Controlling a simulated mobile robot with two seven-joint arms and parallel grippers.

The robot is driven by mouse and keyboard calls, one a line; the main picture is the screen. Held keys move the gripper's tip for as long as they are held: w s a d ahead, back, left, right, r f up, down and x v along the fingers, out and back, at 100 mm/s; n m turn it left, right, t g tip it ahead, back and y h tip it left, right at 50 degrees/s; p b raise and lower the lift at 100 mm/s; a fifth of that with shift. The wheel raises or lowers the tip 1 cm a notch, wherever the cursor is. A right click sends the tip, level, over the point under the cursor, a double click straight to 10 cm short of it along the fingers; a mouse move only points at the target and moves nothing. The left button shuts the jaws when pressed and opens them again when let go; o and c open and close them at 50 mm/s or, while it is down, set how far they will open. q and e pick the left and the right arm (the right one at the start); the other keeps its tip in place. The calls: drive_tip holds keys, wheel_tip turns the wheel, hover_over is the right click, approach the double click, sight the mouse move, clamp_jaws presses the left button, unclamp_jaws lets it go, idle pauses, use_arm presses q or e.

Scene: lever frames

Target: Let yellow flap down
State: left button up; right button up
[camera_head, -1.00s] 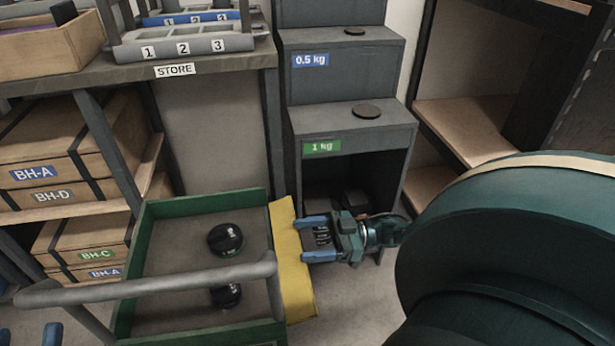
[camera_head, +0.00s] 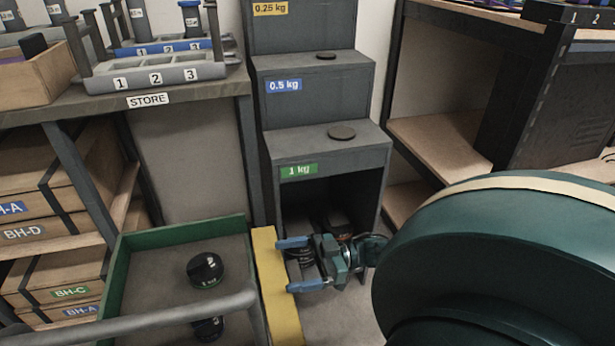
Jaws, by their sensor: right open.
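The yellow flap (camera_head: 275,290) stands along the right side of a green-rimmed grey tray cart (camera_head: 124,275). My right gripper (camera_head: 283,265) is just right of the flap, its blue fingers apart and pointing left at it. The fingertips look close to the flap's right edge; I cannot tell whether they touch. Two black round weights (camera_head: 205,268) lie in the tray, the nearer one partly behind the cart's grey handle bar (camera_head: 190,314). My left gripper does not show.
A grey stepped cabinet (camera_head: 325,150) labelled by weight stands behind my gripper, with dark items in its open 1 kg bay. A store shelf (camera_head: 100,104) with boxes is on the left. A wooden shelf unit (camera_head: 440,140) stands right. My right arm covers the lower right.

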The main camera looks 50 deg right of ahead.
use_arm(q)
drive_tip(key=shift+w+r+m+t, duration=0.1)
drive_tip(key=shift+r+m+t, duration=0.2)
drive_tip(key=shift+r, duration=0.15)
use_arm(e)
drive_tip(key=v, duration=1.3)
drive_tip(key=shift+r, duration=0.1)
drive_tip(key=shift+c, duration=0.2)
